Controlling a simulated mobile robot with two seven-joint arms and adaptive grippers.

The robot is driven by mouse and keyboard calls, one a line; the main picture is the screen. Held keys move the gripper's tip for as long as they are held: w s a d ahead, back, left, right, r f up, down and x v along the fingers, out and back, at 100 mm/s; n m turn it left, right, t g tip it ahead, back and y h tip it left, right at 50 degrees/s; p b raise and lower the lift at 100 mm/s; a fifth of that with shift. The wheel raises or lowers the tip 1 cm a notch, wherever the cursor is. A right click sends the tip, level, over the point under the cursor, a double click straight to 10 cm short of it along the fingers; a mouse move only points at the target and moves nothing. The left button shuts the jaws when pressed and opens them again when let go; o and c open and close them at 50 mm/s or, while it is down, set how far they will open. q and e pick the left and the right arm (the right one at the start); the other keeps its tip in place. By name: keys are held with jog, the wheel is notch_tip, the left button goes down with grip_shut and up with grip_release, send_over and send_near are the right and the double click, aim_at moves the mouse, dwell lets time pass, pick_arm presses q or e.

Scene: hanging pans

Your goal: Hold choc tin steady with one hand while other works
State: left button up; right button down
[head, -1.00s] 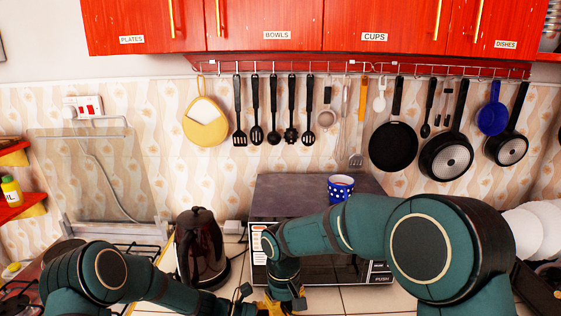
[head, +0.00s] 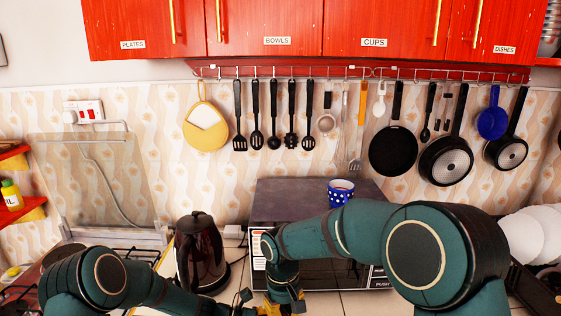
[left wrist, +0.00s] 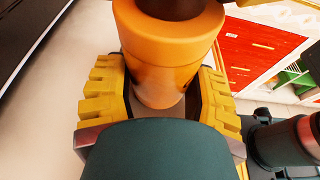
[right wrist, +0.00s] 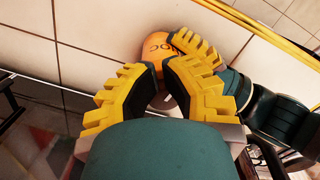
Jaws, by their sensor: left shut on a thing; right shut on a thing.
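The choc tin (left wrist: 165,55) is orange and round, with a dark brown area at its top edge in the left wrist view. My left gripper (left wrist: 165,105) has its yellow fingers on both sides of the tin and is shut on it. In the right wrist view the tin (right wrist: 155,48) shows partly, with lettering ending in "OC". My right gripper (right wrist: 160,98) is shut beside it on something mostly hidden between its fingers; I cannot tell which part. In the head view both grippers meet at the bottom edge, and the tin is not clearly visible.
A microwave (head: 310,195) with a blue dotted cup (head: 341,192) on top stands behind my right arm. A dark kettle (head: 201,255) stands between my arms. Pans and utensils hang from a wall rail (head: 360,70). White plates (head: 525,240) stand at the right.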

pick_arm(q)
jog(key=shift+s+d, duration=0.1)
jog(key=shift+d, duration=0.05)
pick_arm(e)
jog(key=shift+w+d, duration=0.25)
jog(key=shift+d, duration=0.05)
jog(key=shift+s+d, duration=0.1)
jog(key=shift+s, duration=0.05)
jog(key=shift+s+d+r, duration=0.1)
jog(key=shift+s+d, duration=0.05)
jog(key=shift+s, duration=0.05)
jog(key=r, duration=0.6)
jog(key=shift+w+a, duration=0.1)
jog(key=shift+a, duration=0.1)
pick_arm(q)
jog(key=o, duration=1.2)
pick_arm(e)
jog(key=shift+f, duration=0.1)
